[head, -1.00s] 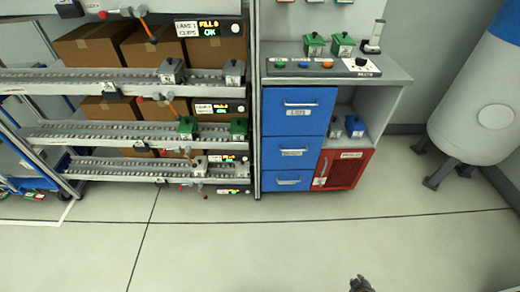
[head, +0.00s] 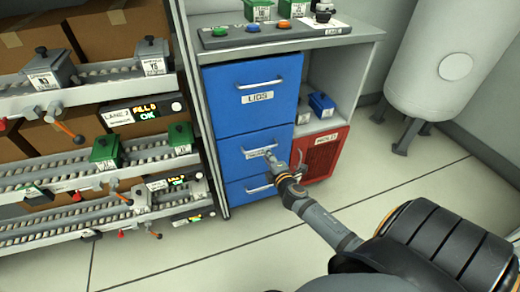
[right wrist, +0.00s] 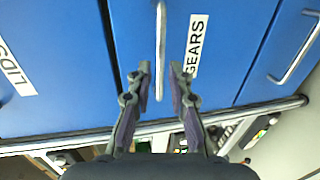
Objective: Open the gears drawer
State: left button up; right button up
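The gears drawer (head: 232,155) is the middle of three blue drawers and looks shut, its front flush with the others. In the right wrist view its front (right wrist: 225,50) bears the label GEARS, and its bar handle (right wrist: 160,45) lies between my right gripper's fingers (right wrist: 160,75). The fingers are open, one on each side of the handle, with a visible gap to it. In the head view my right gripper (head: 275,165) reaches the middle drawer and hides part of its label and handle. My left gripper is not in view.
The LIDS drawer (head: 228,103) is above and another blue drawer (head: 235,192) below. A red HOLD door (head: 325,157) and an open shelf stand to the right. Roller lanes (head: 60,180) with boxes are at left; a white tank (head: 440,75) is at right. Floor in front is clear.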

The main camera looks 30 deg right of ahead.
jog(key=x, duration=0.5)
jog(key=shift+w+d+f, duration=0.1)
jog(key=shift+w, duration=0.2)
jog(key=shift+c, duration=0.3)
grip_shut()
